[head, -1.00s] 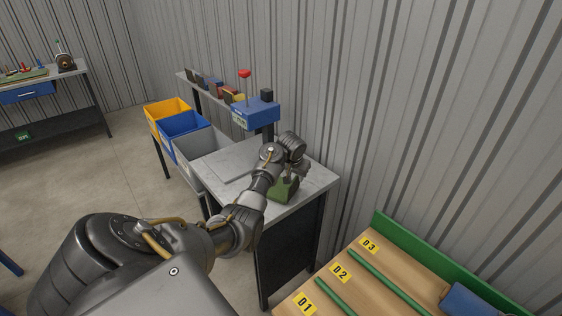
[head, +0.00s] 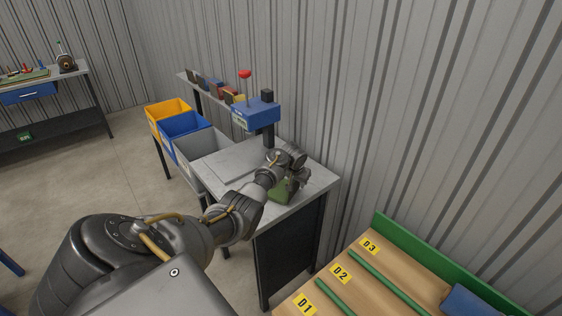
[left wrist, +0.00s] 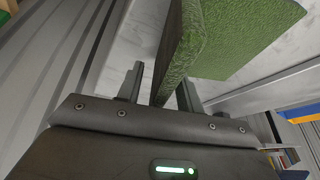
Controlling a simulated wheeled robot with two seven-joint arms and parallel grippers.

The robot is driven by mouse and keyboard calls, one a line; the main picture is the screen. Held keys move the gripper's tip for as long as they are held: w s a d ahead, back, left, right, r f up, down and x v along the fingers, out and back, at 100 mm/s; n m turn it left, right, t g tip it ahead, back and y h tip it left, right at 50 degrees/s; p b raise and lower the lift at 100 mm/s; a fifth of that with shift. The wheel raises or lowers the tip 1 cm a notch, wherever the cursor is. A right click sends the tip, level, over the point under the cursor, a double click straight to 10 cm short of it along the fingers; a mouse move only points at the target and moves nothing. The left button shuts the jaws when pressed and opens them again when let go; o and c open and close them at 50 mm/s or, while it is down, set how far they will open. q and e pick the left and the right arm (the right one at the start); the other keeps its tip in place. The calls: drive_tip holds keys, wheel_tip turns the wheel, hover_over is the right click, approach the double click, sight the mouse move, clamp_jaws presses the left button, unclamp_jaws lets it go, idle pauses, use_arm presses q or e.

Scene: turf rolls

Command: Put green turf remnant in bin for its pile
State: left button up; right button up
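The green turf remnant (head: 281,191) is on the grey metal-topped table, partly hidden behind my left gripper (head: 297,180). In the left wrist view the remnant (left wrist: 235,40) shows a green face, a thick edge and a dark backing. There my left gripper (left wrist: 160,92) has its fingers apart on either side of the remnant's near end. A gap shows at the left finger; the right finger is close to the turf, and I cannot tell whether it touches. A yellow bin (head: 170,122), a blue bin (head: 187,140) and a grey bin (head: 183,155) stand in a row beyond the table. My right gripper is out of view.
A blue press-like device (head: 256,113) with a red knob stands at the table's back. A shelf (head: 190,80) with small samples is along the corrugated wall. A wooden rack (head: 340,290) marked D1, D2 and D3 is at lower right. A workbench (head: 30,82) stands far left.

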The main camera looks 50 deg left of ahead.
use_arm(q)
drive_tip(key=shift+f, duration=0.2)
drive_tip(key=shift+f, duration=0.1)
idle(0.4)
drive_tip(key=shift+c, duration=0.3)
clamp_jaws()
